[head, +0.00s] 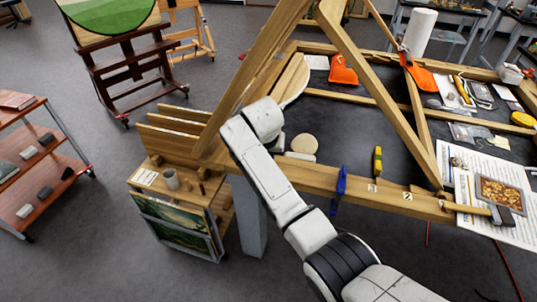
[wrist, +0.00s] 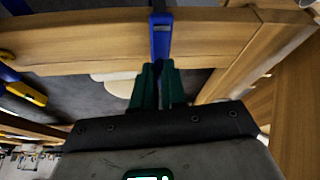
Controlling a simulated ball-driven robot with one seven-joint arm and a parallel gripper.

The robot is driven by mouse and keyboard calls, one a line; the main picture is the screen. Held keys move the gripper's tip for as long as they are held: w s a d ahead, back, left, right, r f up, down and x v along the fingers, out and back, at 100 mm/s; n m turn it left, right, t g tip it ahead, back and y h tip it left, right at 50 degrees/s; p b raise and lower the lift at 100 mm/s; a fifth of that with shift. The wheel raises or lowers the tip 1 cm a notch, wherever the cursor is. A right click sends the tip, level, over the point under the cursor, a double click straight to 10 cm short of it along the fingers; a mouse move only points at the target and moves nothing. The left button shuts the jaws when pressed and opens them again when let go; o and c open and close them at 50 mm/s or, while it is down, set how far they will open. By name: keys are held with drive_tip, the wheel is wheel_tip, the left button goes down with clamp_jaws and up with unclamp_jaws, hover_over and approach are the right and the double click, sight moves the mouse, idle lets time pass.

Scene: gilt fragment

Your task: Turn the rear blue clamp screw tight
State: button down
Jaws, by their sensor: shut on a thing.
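In the wrist view, a blue clamp (wrist: 161,38) hangs upright across the face of a wooden beam (wrist: 90,45). My gripper (wrist: 158,72) has green fingers closed on the lower end of this clamp, where its screw sits. The fingers cover the gripped part, so the screw itself is mostly hidden. In the head view, my pale arm reaches up and left to the wooden frame, and its own links hide the gripper and this clamp. Another blue clamp (head: 340,184) stands on the near beam, right of my arm.
Slanted wooden legs (head: 385,95) rise around my arm. A framed piece (head: 500,192) lies at right.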

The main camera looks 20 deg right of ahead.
idle(0.3)
drive_tip(key=c, duration=1.2)
unclamp_jaws()
drive_tip(key=b+v, duration=0.1)
drive_tip(key=v, duration=0.9)
drive_tip(key=shift+s+a+r, duration=0.1)
drive_tip(key=shift+a+r, duration=0.1)
drive_tip(key=shift+r, duration=0.15)
